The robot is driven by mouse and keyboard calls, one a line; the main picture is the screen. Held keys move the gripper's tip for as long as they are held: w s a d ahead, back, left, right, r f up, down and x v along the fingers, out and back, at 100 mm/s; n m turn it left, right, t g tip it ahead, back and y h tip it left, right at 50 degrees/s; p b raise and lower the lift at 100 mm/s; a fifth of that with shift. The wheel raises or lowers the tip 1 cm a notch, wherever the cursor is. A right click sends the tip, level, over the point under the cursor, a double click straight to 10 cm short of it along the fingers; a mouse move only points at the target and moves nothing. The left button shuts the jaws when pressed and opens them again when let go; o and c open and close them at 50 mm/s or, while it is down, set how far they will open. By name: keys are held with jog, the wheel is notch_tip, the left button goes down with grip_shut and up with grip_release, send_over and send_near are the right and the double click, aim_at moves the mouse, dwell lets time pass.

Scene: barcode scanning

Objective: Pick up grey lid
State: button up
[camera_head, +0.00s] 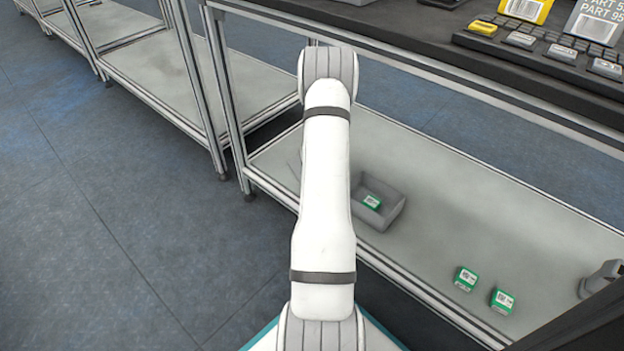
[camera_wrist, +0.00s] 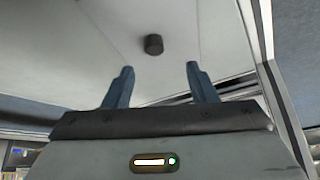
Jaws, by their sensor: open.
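In the wrist view my gripper (camera_wrist: 160,72) is open, with two blue-grey fingers spread and nothing between them. Beyond the fingertips is a short dark round knob (camera_wrist: 153,44). It stands on a pale grey flat surface with thin edge lines on both sides, which looks like the grey lid (camera_wrist: 172,20). The knob is apart from the fingers, a little left of the middle of the gap. In the head view my arm hides the gripper and most of the lid's area; only a thin pale edge shows left of the arm.
On the lower shelf (camera_head: 440,215), a grey open bin (camera_head: 393,214) holds a green-labelled box (camera_head: 372,202). Two more green boxes (camera_head: 465,279) (camera_head: 503,301) stand to the right. The dark upper tabletop (camera_head: 400,22) and its metal frame overhang the shelf.

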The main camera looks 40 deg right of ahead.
jog(key=shift+s+d+p+x, duration=0.15)
jog(key=shift+p+x, duration=0.2)
jog(key=shift+x, duration=1.55)
jog(key=shift+s+d+p+x, duration=0.1)
jog(key=shift+d+p+x, duration=0.2)
jog(key=shift+x, duration=1.6)
jog(key=shift+a, duration=0.1)
jog(key=c, duration=1)
jog(key=shift+c, duration=0.5)
jog(key=shift+r, duration=0.1)
